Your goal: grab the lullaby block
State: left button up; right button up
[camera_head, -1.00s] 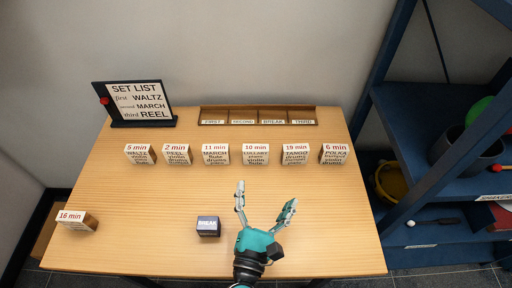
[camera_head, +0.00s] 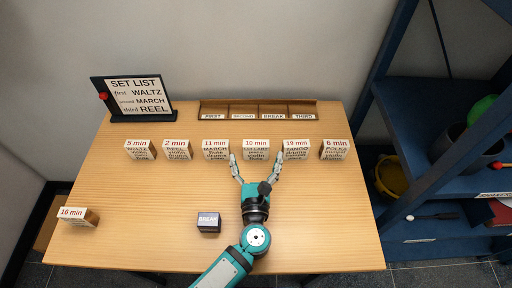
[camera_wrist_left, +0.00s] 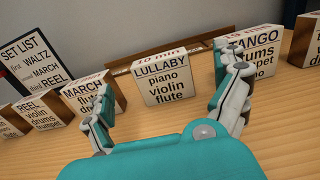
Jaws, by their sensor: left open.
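The lullaby block (camera_head: 256,149) is a white-faced wooden block marked "10 min", standing in the middle of the row on the table. In the left wrist view its front (camera_wrist_left: 165,80) reads "LULLABY piano violin flute". My left gripper (camera_head: 256,164) is open just in front of it, with one finger toward each side. In the left wrist view the fingers (camera_wrist_left: 172,100) sit left and right of the block, with nothing between them gripped. The left finger is near the march block (camera_head: 215,150) and the right finger overlaps the tango block (camera_head: 296,149). My right gripper is not seen.
The waltz (camera_head: 140,149), reel (camera_head: 177,149) and polka (camera_head: 335,149) blocks stand in the same row. A slotted wooden rack (camera_head: 310,107) lies behind. A set list sign (camera_head: 138,97) stands back left. A dark break block (camera_head: 208,222) and a "16 min" block (camera_head: 78,217) are nearer the front.

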aim_at(256, 149)
pick_arm(q)
jog(key=w, duration=0.6)
jog(key=shift+p, duration=0.35)
jog(key=shift+s, duration=0.1)
jog(key=c, duration=1.2)
jog(key=shift+c, duration=0.2)
